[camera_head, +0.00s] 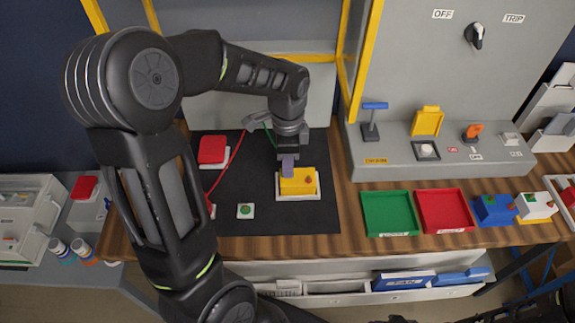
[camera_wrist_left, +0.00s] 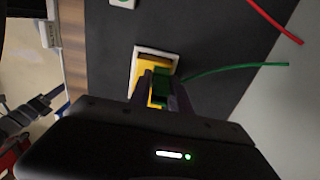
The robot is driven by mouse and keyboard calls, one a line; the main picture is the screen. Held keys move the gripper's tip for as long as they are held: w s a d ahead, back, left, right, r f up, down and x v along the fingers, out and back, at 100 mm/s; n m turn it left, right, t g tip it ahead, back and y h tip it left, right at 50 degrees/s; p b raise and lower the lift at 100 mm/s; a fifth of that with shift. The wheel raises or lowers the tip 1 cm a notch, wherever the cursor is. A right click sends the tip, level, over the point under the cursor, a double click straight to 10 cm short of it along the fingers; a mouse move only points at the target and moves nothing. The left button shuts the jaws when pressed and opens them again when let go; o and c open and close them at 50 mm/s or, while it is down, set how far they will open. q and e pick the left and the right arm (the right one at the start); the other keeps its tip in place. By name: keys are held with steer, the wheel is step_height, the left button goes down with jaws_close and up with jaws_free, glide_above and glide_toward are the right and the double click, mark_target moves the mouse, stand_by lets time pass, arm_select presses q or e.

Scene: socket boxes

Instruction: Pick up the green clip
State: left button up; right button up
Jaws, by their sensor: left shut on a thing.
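My left gripper (camera_head: 288,166) points down over the yellow socket box (camera_head: 305,185) on the dark mat. In the left wrist view the gripper (camera_wrist_left: 161,92) is shut on the green clip (camera_wrist_left: 161,88), which sits between its fingers. The yellow box (camera_wrist_left: 137,82) with its white base is right beside and below the fingers. I cannot tell whether the clip touches the box. A green cable (camera_wrist_left: 235,67) runs from the clip to the right. In the head view the clip is hidden by the gripper.
A red cable (camera_head: 230,160) and a red-topped box (camera_head: 213,150) lie to the left on the mat (camera_head: 265,222). A green tray (camera_head: 388,232) and a red tray (camera_head: 445,230) stand to the right. A grey panel with switches (camera_head: 440,165) rises behind them.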

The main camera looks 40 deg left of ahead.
arm_select(q)
jaws_close()
steer(key=shift+r, duration=0.1)
step_height(320, 180, up, 9)
steer(key=shift+r+b, duration=0.1)
steer(key=shift+b, duration=0.3)
steer(key=shift+r, duration=0.3)
stand_by(0.4)
steer(key=shift+a, duration=0.15)
